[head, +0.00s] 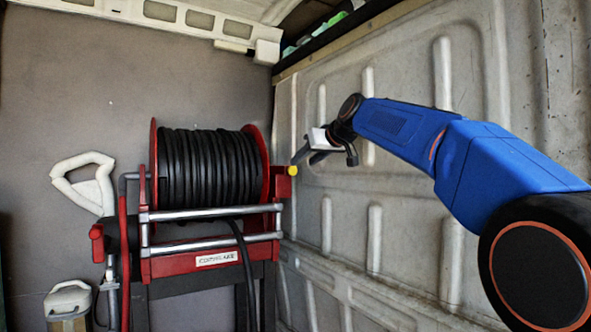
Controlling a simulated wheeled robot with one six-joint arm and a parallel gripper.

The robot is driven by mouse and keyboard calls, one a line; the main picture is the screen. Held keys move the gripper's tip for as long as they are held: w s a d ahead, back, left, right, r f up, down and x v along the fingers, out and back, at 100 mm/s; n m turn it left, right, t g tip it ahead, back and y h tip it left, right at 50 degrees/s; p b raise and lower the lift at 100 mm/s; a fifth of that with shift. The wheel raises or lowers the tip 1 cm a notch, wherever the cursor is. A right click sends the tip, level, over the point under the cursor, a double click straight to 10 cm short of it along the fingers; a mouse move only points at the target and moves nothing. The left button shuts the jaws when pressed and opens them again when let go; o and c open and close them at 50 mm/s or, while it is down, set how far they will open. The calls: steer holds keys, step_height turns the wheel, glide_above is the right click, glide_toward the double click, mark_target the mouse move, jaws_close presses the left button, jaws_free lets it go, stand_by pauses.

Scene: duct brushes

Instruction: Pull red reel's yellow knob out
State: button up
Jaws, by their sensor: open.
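The red reel (207,250) stands in the middle left of the head view, with black hose (208,168) wound on its drum. Its small yellow knob (293,170) sticks out at the right side of the frame, on a red block. My gripper (304,160) is open just to the right of the knob and slightly above it. Its dark fingers point left and down toward the knob. From this view I cannot tell whether a finger touches the knob or how far apart they are in depth. Nothing shows between the fingers.
A ribbed pale metal wall (400,240) runs behind my arm on the right. A white-handled tool (90,185) stands left of the reel. A small pale case (68,299) sits low at the left. A white rail (190,22) and a shelf run overhead.

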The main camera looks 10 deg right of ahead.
mark_target(293, 169)
steer(key=x, duration=0.7)
